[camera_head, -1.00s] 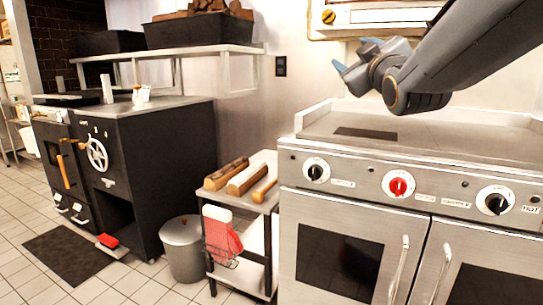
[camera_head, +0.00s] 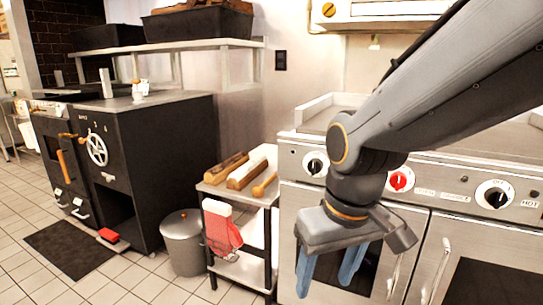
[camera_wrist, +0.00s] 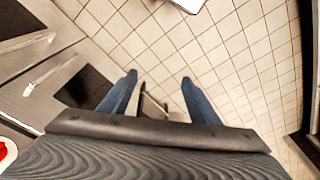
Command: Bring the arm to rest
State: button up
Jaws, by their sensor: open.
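My gripper (camera_head: 330,272) hangs in front of the steel range (camera_head: 450,225), pointing down, with its two blue fingers apart and nothing between them. My arm reaches in from the upper right and bends at the wrist, covering part of the range's front and knobs. In the wrist view the open blue fingers (camera_wrist: 158,95) show over the tiled floor (camera_wrist: 240,40). The range doors and handles lie to the left there.
A metal bin (camera_head: 182,240) and a black oven (camera_head: 165,150) are farther left.

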jog(key=s+g, duration=0.2)
jog(key=s, duration=0.3)
jog(key=d+r+m+h+p, duration=0.1)
jog(key=d+r+m+p, duration=0.2)
jog(key=d+r+p, duration=0.7)
jog(key=r+p, duration=0.1)
jog(key=p, duration=0.9)
jog(key=shift+w+m+p, duration=0.3)
jog(key=shift+w+p, duration=0.05)
jog(key=shift+p, duration=0.05)
jog(key=shift+r, duration=0.1)
